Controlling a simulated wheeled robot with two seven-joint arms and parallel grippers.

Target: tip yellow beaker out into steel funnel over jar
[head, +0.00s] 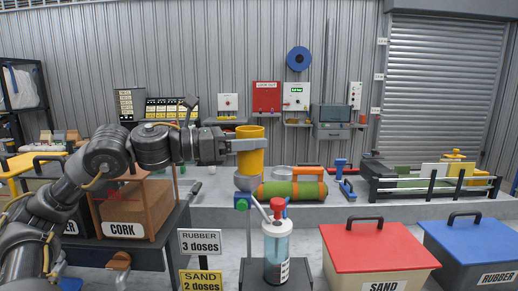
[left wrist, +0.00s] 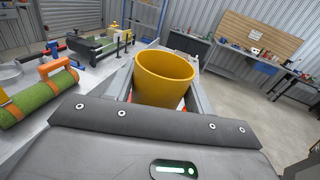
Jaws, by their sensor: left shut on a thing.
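The yellow beaker (head: 251,160) is upright in the jaws of my left gripper (head: 247,145), whose pale finger crosses its near side in the head view. The left wrist view shows the beaker (left wrist: 164,78) between both fingers, mouth open; its contents cannot be made out. I cannot clearly make out a jar under the funnel. My right gripper is not in view.
A clear bottle with a red top (head: 278,245) stands on a dark stand in front of the post. Red-lidded sand (head: 378,250) and blue-lidded rubber (head: 478,240) bins stand to the right. A green turf roll (head: 292,190) lies on the bench behind. A cork box (head: 135,205) is at left.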

